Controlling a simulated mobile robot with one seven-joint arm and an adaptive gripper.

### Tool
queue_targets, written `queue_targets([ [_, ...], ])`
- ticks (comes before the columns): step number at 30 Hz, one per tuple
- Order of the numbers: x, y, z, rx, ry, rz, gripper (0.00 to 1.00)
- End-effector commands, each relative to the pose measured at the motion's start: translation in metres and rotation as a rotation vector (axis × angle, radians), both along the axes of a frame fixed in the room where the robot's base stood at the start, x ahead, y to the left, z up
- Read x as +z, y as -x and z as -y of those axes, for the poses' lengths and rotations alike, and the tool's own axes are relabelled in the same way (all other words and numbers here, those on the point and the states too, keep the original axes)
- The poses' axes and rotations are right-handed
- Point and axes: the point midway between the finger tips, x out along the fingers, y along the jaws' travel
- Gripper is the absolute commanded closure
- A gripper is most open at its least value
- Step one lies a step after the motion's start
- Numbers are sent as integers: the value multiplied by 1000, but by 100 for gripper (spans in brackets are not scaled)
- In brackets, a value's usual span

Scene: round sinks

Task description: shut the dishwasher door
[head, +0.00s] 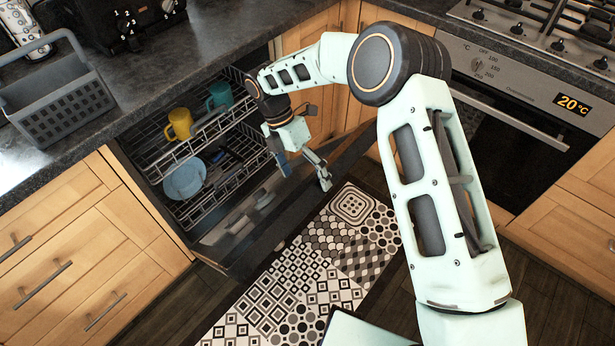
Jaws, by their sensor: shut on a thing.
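The dishwasher door (283,210) is open and slants out from the dishwasher (150,180) below the counter. Its dark far edge reaches over the patterned mat. The racks inside show. My gripper (324,178) is at the door's outer edge, right of its middle, and is shut on that edge. The fingertips are small here, and the exact contact is hard to see.
A yellow mug (179,124), a teal mug (219,95) and a blue plate (185,179) sit in the racks. An oven (510,125) stands at right. A patterned mat (320,265) covers the floor before the door.

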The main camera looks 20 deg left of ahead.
Motion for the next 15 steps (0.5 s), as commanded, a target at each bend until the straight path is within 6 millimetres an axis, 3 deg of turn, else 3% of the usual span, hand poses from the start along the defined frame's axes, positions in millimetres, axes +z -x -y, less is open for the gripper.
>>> queue_targets([
  [8,5,-1,-2,-1,-3,2,9],
  [15,43,-6,-19,0,-4,4,9],
])
